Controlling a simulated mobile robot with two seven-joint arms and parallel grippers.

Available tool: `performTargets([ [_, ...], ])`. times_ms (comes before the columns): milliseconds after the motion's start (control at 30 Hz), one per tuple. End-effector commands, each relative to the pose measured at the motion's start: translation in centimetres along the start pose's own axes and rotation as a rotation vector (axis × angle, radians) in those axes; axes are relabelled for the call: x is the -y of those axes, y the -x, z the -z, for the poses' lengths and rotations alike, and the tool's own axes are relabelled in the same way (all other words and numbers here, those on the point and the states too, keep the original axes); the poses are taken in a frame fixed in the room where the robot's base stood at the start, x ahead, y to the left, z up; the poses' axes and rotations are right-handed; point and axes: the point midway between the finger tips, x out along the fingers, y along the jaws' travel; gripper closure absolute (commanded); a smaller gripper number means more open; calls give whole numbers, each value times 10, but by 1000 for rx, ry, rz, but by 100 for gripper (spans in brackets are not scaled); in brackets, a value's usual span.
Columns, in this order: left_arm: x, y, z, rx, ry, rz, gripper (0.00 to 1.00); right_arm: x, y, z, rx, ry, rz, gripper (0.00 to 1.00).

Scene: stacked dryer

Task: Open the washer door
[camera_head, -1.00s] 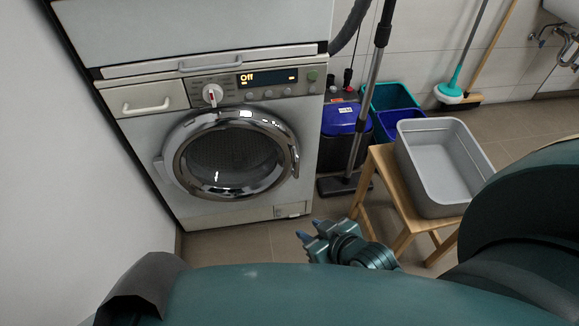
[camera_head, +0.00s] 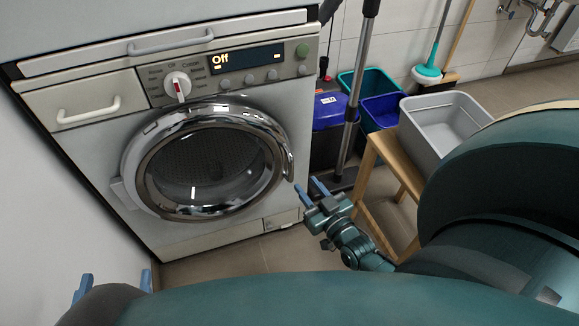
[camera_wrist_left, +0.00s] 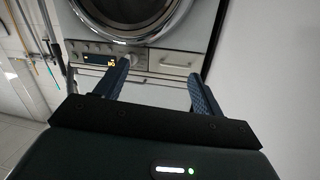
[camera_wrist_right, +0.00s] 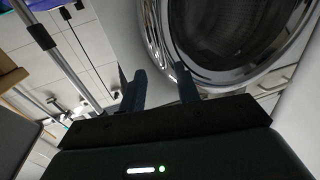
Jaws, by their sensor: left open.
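The washer (camera_head: 150,110) stands at the left of the head view, its display reading "Off". Its round chrome-rimmed door (camera_head: 205,165) is shut, with a chrome handle (camera_head: 288,160) at the right of the rim. My right gripper (camera_head: 309,190) is open, just to the right of and below the handle. In the right wrist view, its fingers (camera_wrist_right: 160,88) point at the chrome rim, with the right finger's tip close to it; whether they touch I cannot tell. My left gripper (camera_head: 114,283) is open and empty, low at the left; the left wrist view shows its spread fingers (camera_wrist_left: 160,85).
A wooden stool (camera_head: 385,175) with a grey basin (camera_head: 445,125) stands right of the washer. A blue-lidded bin (camera_head: 330,110), a vacuum tube (camera_head: 358,100) and teal and blue buckets (camera_head: 360,85) stand between them. A wall (camera_head: 50,210) borders the washer's left side.

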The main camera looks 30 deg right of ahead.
Motion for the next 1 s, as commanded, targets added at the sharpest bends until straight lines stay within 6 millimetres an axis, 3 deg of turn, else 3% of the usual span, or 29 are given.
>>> performTargets([
  [200, -4, -2, -2, -80, -29, -4, 31, 0, -49, -2, -4, 0, 0, 68],
  [433, -7, -2, 0, -145, -49, -11, 31, 0, -81, -1, -1, 0, 1, 68],
  [867, -8, -2, 3, -167, -54, -13, 31, 0, -90, 0, 1, 0, 1, 68],
  [1000, -8, -2, 3, -167, -54, -13, 31, 0, -90, 0, 1, 0, 1, 79],
])
